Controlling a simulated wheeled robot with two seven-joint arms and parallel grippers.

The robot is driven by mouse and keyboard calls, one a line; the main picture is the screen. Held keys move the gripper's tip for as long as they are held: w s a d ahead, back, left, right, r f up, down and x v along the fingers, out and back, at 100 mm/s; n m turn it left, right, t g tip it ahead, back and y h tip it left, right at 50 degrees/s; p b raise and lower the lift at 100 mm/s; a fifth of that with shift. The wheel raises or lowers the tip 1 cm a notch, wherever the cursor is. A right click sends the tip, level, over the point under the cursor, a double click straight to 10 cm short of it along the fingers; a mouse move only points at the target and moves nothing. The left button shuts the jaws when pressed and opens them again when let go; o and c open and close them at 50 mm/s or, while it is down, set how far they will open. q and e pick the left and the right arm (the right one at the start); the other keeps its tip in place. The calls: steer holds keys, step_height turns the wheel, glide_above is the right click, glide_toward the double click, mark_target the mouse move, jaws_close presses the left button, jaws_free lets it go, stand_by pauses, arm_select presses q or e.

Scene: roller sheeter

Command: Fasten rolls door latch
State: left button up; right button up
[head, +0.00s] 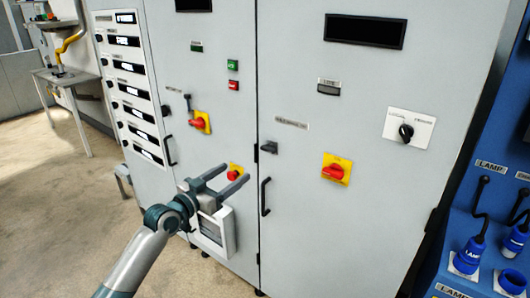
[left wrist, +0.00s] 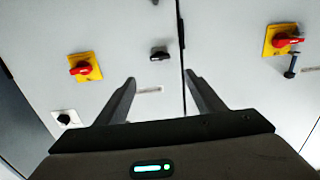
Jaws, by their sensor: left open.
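Two small black latches show on the grey cabinet doors (head: 310,215). One latch (head: 269,147) sits on the right door beside the seam, lying sideways, under a small label (head: 291,123). It also shows in the left wrist view (left wrist: 158,53). The other latch (head: 188,103) is on the left door above a red and yellow switch, standing upright; the wrist view shows it at the right (left wrist: 291,66). The labels are too blurred to read, so I cannot tell which latch is the rolls one. My left gripper (head: 234,174) is open and empty, below and left of the seam latch, apart from it.
Red rotary switches on yellow plates (head: 337,169) (head: 200,122) project from the doors. A red button (head: 234,174) is partly behind my gripper. Black door handles (head: 265,197) (head: 170,150) stand out. A blue panel with lamp plugs (head: 468,255) is at right.

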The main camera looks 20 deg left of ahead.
mark_target(266, 151)
arm_select(q)
steer(key=p+x, duration=0.3)
steer(key=x, duration=1.2)
steer(key=shift+w+f, duration=0.1)
steer(key=shift+w, duration=0.1)
steer(key=shift+x, duration=0.85)
steer(key=c, duration=1)
steer(key=shift+c, duration=0.2)
